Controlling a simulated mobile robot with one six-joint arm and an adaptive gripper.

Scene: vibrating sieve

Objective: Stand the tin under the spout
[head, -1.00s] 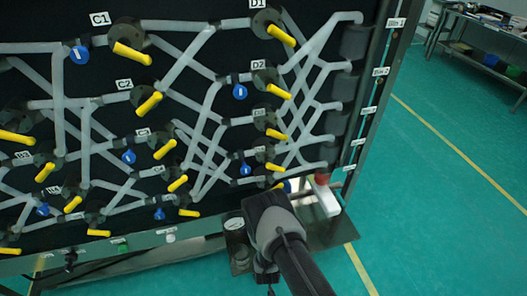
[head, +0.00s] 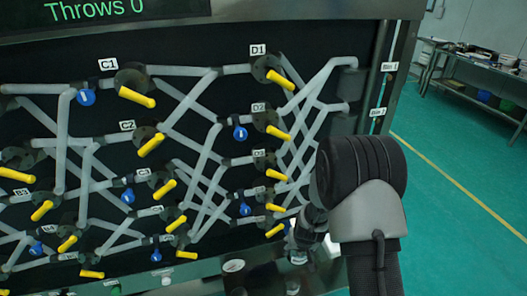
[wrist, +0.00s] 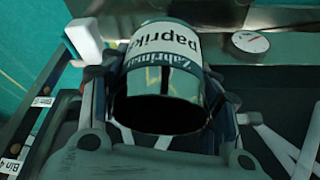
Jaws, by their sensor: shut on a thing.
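The tin (wrist: 180,48) has a white label with dark print reading "paprika" and a dark open mouth facing the wrist camera. My gripper (wrist: 165,105) is shut around its sides, one finger on each side. In the head view my gripper (head: 303,238) is low in front of the panel's right part, mostly behind my own arm. I cannot make out the tin clearly there. A white block-like part (wrist: 83,40) is left of the tin in the wrist view, close to the left finger. I cannot tell whether it belongs to the spout.
A round dial gauge (wrist: 250,41) is on the steel surface beyond the tin and also shows in the head view (head: 233,265). The black panel (head: 230,50) carries pale tubes, yellow handles and blue knobs. Open green floor (head: 450,210) lies to the right.

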